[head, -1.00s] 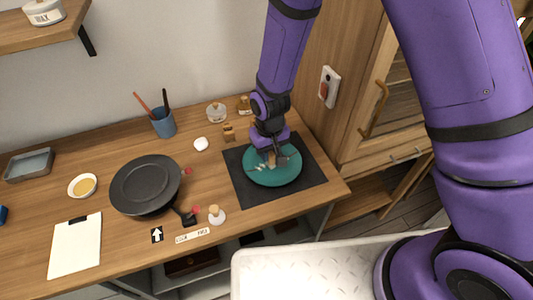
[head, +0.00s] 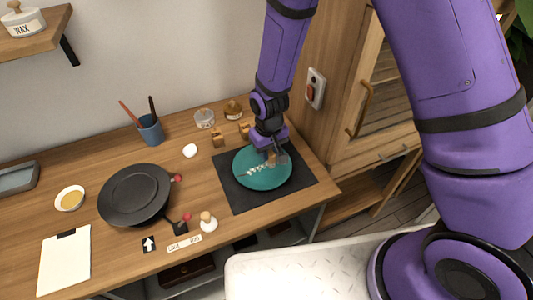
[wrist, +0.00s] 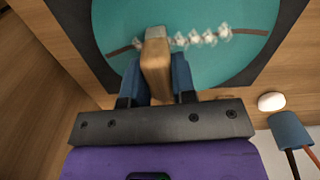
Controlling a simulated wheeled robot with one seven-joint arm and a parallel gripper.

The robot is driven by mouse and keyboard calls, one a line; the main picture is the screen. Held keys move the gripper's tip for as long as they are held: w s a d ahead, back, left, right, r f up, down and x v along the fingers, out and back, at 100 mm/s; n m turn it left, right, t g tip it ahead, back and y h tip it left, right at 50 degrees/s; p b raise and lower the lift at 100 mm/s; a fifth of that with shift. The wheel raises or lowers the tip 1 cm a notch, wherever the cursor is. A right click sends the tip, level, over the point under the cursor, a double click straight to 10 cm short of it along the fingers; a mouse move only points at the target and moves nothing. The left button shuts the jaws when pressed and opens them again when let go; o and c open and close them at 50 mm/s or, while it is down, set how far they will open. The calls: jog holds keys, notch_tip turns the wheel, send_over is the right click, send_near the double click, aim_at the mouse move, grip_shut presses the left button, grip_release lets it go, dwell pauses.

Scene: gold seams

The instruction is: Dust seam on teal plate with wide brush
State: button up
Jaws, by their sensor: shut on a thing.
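The teal plate (head: 250,182) lies flat on a black mat (head: 232,196) at the right end of the bench. In the wrist view the plate (wrist: 205,65) carries a thin brown seam (wrist: 259,32) with a row of white tufts (wrist: 205,38) along part of it. My gripper (head: 272,156) is above the plate's right part, shut on the wooden handle of the wide brush (wrist: 155,65). The brush's pale head is at the seam, at one end of the white row. I cannot tell whether the bristles touch the plate.
Small wooden blocks (head: 217,140), a glass jar (head: 204,118) and a white lump (head: 190,150) stand behind and left of the mat. A black turntable (head: 135,194) and a wooden-topped white stamp (head: 208,222) are further left. A cabinet (head: 370,130) borders the right.

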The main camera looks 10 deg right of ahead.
jog(key=shift+s+d, duration=0.2)
jog(key=shift+d, duration=0.75)
jog(key=shift+w+a, duration=0.2)
jog(key=shift+w, duration=0.25)
jog(key=shift+s+d+r, duration=0.1)
jog(key=shift+s, duration=0.25)
jog(key=shift+w, duration=0.3)
jog(key=shift+s, duration=0.35)
jog(key=shift+w, duration=0.25)
jog(key=shift+s, duration=0.2)
jog(key=shift+a, duration=0.9)
jog(key=shift+s+a, duration=0.6)
jog(key=shift+s, duration=0.15)
jog(key=shift+w+a, duration=0.2)
jog(key=shift+a, duration=0.75)
jog(key=shift+s+a, duration=0.5)
jog(key=shift+s, duration=0.25)
jog(key=shift+w+a, duration=0.2)
jog(key=shift+a, duration=0.75)
